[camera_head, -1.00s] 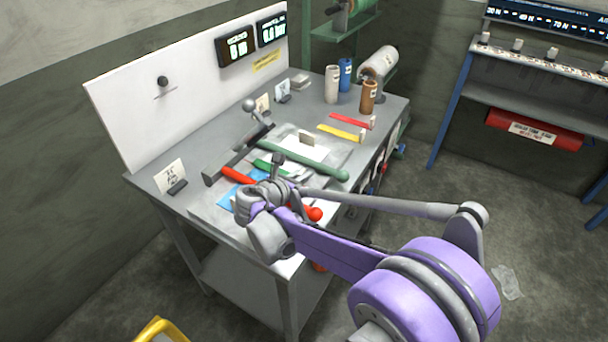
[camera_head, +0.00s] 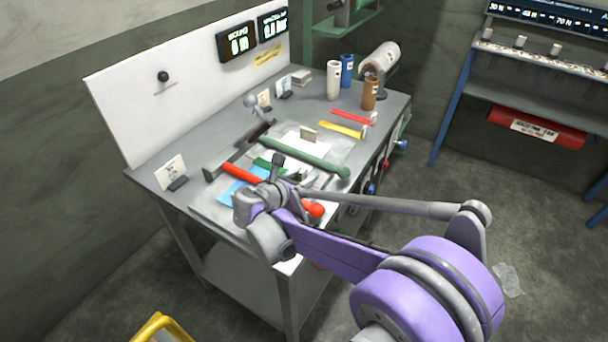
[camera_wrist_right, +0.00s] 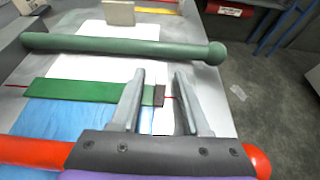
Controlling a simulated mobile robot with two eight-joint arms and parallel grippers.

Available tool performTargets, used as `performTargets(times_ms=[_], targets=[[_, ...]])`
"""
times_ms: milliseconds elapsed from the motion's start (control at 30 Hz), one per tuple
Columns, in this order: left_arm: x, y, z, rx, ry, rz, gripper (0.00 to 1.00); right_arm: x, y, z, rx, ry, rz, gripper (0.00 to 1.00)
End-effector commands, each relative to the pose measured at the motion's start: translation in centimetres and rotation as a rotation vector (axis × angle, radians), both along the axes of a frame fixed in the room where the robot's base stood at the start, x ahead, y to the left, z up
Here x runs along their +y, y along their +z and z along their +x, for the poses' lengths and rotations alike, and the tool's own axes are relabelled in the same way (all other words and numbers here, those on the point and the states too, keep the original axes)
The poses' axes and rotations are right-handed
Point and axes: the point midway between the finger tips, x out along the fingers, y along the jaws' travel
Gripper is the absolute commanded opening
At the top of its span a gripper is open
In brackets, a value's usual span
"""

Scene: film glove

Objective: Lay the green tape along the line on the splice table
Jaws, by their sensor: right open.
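The green tape (camera_wrist_right: 75,90) is a flat strip lying over the blue film (camera_wrist_right: 85,120) and white sheet. Part of it shows in the head view (camera_head: 266,165). A brownish tab (camera_wrist_right: 159,96) is at its right end. A thin red line (camera_wrist_right: 12,86) shows beyond both ends of the strip, roughly in line with it. My right gripper (camera_wrist_right: 161,75) is open, its fingers on either side of the tab; contact cannot be told. In the head view my right wrist hides part of the splice table (camera_head: 205,207). My left gripper is not in view.
A green rod (camera_wrist_right: 110,46) lies beyond the tape, and a red rod (camera_wrist_right: 35,152) lies on the near side. Yellow tape (camera_head: 341,130) and red tape (camera_head: 352,117) lie farther back, near upright cylinders. Something yellow (camera_head: 160,328) stands at the lower left.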

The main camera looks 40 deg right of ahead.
Motion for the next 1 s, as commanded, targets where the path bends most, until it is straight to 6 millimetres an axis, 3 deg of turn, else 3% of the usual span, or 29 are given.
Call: performTargets(times_ms=[300, 500, 1000], targets=[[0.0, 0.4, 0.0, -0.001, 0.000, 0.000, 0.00, 5.7, 2.5, -2.3, 0.000, 0.009, -0.002, 0.46], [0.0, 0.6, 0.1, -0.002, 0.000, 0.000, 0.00, 8.4, 3.7, -3.5, -0.001, 0.008, -0.004, 0.46], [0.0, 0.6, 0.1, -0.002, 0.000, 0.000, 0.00, 9.4, 4.2, -4.1, -0.001, 0.006, -0.005, 0.46]])
